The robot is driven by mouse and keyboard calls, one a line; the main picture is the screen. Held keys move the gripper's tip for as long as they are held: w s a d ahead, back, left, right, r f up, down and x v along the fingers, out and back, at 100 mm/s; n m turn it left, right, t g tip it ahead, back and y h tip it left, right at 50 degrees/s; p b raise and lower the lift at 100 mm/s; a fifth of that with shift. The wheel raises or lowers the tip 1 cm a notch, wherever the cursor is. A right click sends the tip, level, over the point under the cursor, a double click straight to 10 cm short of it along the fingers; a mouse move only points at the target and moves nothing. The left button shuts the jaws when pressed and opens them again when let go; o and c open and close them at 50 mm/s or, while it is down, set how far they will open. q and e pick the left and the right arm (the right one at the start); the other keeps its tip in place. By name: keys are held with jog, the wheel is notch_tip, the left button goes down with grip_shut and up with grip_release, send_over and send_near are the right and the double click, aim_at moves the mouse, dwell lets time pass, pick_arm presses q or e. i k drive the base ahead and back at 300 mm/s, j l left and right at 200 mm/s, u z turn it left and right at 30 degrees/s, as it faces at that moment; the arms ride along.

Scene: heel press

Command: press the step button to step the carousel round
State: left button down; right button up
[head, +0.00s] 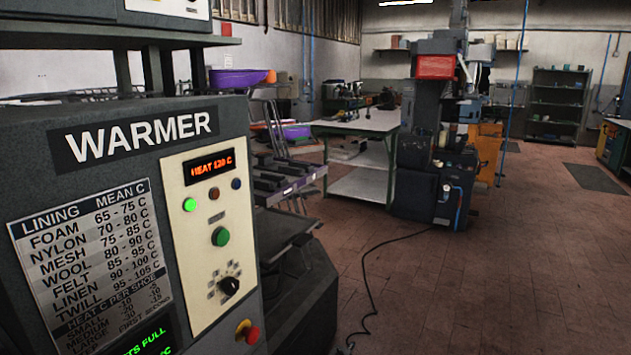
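The warmer (95,110) fills the left of the head view, with a printed lining chart on its front. Its cream panel has an orange display (208,168) reading about "HEAT 120 C", a lit green lamp (189,204), two dark lamps, a green round button (220,236) and a black knob (229,286). A red mushroom button (250,334) on a yellow base sits below. I cannot read which control is the step button. A dark rack-like assembly (285,180), possibly the carousel, stands behind the warmer's right edge, partly hidden. Neither gripper is in view.
A dark machine with a red box (436,67) stands mid-floor. A pale worktable (362,122) is behind it, and green shelves (558,105) stand at the back right. A black cable (368,270) lies across the tiled floor. The floor at the right front is open.

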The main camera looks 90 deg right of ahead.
aim_at(222, 238)
jog(key=z, duration=2.15)
